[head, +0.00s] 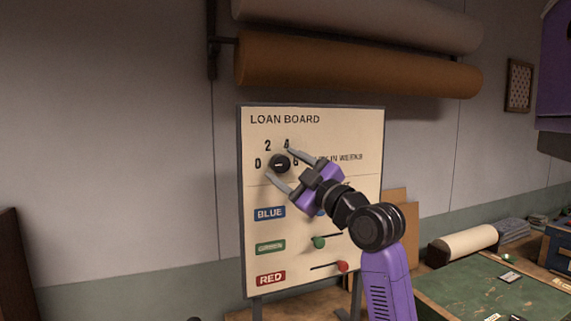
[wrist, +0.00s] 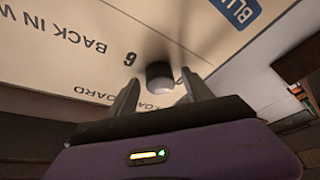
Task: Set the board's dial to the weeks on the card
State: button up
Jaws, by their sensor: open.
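The loan board (head: 310,115) stands upright and carries a round black dial (head: 280,163) with the numbers 0, 2, 4 and 6 around it. My gripper (head: 279,161) is open, with one finger on each side of the dial in the head view. In the wrist view the dial's knob (wrist: 160,76) sits between the two fingertips (wrist: 160,78), with no clear contact. I cannot tell which number the dial points to. A small pale card-like piece (head: 510,276) lies on the green table top; its writing is too small to read.
Below the dial are blue (head: 269,213), green (head: 270,247) and red (head: 271,278) labels; a green knob (head: 319,242) and a red knob (head: 342,266) sit on slots. My arm hides part of the board. Large rolls (head: 350,70) hang above. A cream roll (head: 463,243) lies at right.

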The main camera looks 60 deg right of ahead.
jog(key=shift+w, duration=0.1)
grip_shut()
